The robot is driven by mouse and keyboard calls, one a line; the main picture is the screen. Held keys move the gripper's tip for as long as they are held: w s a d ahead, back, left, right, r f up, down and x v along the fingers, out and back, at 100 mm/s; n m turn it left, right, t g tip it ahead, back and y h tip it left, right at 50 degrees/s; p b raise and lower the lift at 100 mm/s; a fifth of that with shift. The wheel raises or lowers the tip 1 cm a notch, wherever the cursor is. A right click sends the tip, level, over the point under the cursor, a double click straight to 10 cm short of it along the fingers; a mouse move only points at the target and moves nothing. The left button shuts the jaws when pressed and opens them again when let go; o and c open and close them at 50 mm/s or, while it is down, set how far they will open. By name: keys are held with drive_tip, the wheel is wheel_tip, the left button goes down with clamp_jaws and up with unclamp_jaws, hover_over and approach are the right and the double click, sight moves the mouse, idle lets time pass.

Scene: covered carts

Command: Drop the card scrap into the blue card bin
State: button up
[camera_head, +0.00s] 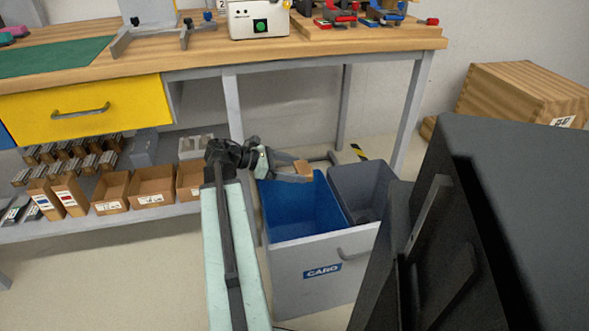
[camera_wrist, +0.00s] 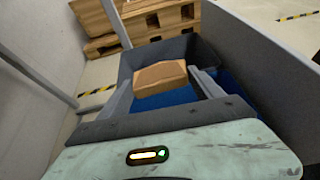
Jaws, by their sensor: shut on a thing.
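The card scrap (camera_head: 303,168) is a small brown piece at the tip of my gripper (camera_head: 298,172). In the wrist view the scrap (camera_wrist: 160,76) sits between the two fingers of my gripper (camera_wrist: 163,84), which is shut on it. The blue card bin (camera_head: 302,208) is an open blue compartment in a grey cart with a "CARD" label on its front. My gripper holds the scrap over the far part of the blue opening. In the wrist view the blue inside (camera_wrist: 165,99) shows beneath the scrap.
A grey open compartment (camera_head: 362,186) adjoins the blue one on the right. A workbench (camera_head: 300,50) stands behind, its legs close by. A shelf with cardboard boxes (camera_head: 152,187) is at the left. A wooden crate (camera_head: 520,95) stands at the right.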

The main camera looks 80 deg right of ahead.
drive_tip(key=shift+f, duration=0.65)
drive_tip(key=shift+r, duration=0.1)
drive_tip(key=o, duration=1.4)
drive_tip(key=shift+c, duration=0.2)
drive_tip(key=p+v, duration=0.2)
drive_tip(key=v, duration=0.5)
drive_tip(key=shift+w+p, duration=0.35)
drive_tip(key=shift+p, duration=0.05)
drive_tip(key=shift+a+r, duration=0.1)
drive_tip(key=shift+a, duration=0.05)
